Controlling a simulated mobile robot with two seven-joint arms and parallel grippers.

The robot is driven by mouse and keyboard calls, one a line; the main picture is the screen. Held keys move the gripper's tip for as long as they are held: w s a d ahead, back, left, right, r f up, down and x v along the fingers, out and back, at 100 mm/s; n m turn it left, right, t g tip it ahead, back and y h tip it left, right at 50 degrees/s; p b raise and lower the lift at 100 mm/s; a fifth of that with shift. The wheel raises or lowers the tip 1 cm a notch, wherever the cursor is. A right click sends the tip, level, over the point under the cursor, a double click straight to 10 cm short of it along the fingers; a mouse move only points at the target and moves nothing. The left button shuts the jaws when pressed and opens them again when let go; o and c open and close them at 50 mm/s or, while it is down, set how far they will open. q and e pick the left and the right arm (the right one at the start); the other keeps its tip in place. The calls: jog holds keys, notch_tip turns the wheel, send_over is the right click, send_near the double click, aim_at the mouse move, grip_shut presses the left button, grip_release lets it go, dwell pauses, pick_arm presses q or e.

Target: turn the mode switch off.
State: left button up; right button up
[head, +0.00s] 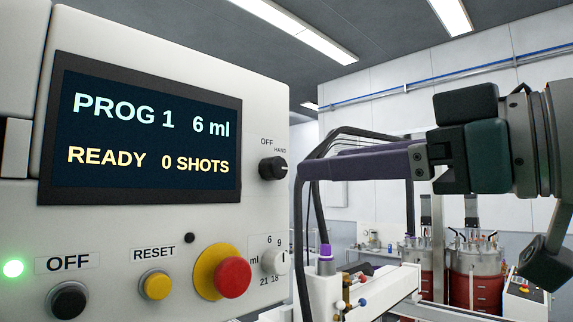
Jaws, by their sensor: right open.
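The mode switch (272,168) is a black rotary knob on the right side of the white control panel (150,225). Labels OFF and HAND stand above it, and another position may be hidden. I cannot tell clearly which label the knob points at. My right gripper (307,168) comes in from the right with its purple fingers level and pointing at the knob. Its fingertips are just right of the knob, with a small gap showing in the picture. The gripper is open and empty. My left gripper is not in view.
The panel's display (145,135) reads PROG 1, 6 ml, READY, 0 SHOTS. Below are a black OFF button (68,300), a yellow RESET button (157,286), a red emergency stop (232,278) and a white ml dial (273,262). Black hoses (307,235) run below and behind my gripper.

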aim_at(280, 169)
jog(key=x, duration=0.7)
jog(key=shift+w+a, duration=0.2)
grip_shut()
